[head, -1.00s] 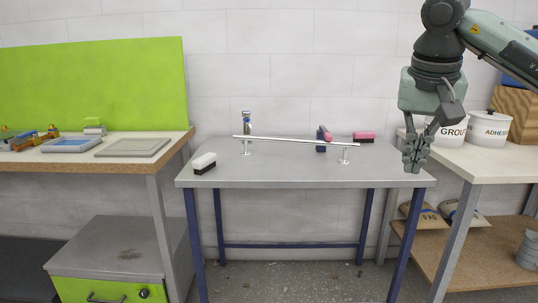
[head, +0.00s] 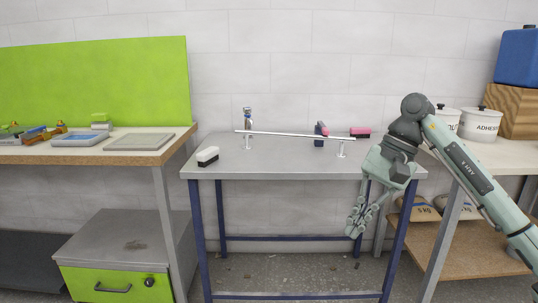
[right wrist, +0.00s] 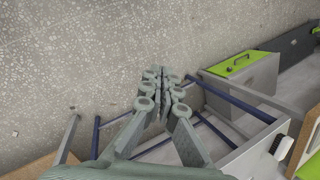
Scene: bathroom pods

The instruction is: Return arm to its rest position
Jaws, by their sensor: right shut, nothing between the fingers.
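My right gripper (head: 357,216) is in front of the right front corner of the grey table, below its top, pointing down and to the left. Its fingers are shut with nothing between them. In the right wrist view the closed fingers (right wrist: 158,90) show against the speckled floor, with the table frame beyond them. My right arm comes in from the lower right. My left gripper is not in view.
The grey table (head: 290,160) holds a white bar (head: 290,135) on two short posts, a black-and-white brush (head: 207,156) and a pink brush (head: 360,132). A workbench with a green board (head: 95,80) stands left. A shelf with white pots (head: 480,124) stands right, behind my arm.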

